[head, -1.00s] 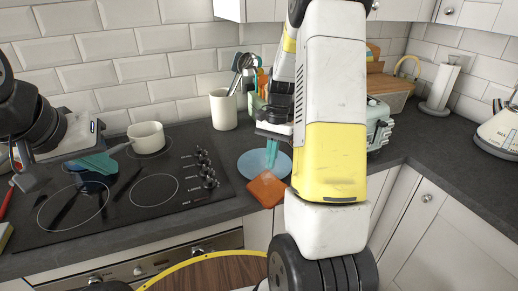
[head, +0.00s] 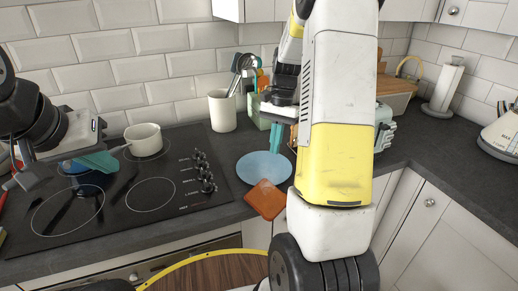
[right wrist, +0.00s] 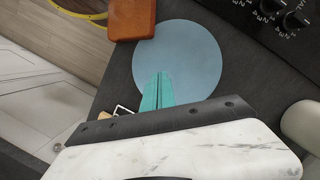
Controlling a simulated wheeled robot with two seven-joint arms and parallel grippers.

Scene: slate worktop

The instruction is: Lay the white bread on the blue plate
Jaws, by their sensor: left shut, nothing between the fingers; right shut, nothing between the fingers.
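The blue plate (head: 259,165) lies empty on the worktop to the right of the hob; it also shows in the right wrist view (right wrist: 185,50). A square orange-brown slab (head: 265,200) lies at the worktop's front edge, against or slightly over the plate's near rim; it also shows in the right wrist view (right wrist: 132,18). I cannot tell whether it is the bread; no plainly white slice shows. My right gripper (head: 277,145), with teal fingers, is shut and empty above the plate's far right side. My left gripper (head: 104,163) is shut and empty over the hob.
A white saucepan (head: 144,139) stands on the hob's back. A white utensil pot (head: 223,111) stands behind the plate. A toaster (head: 384,127) is partly hidden behind my right arm.

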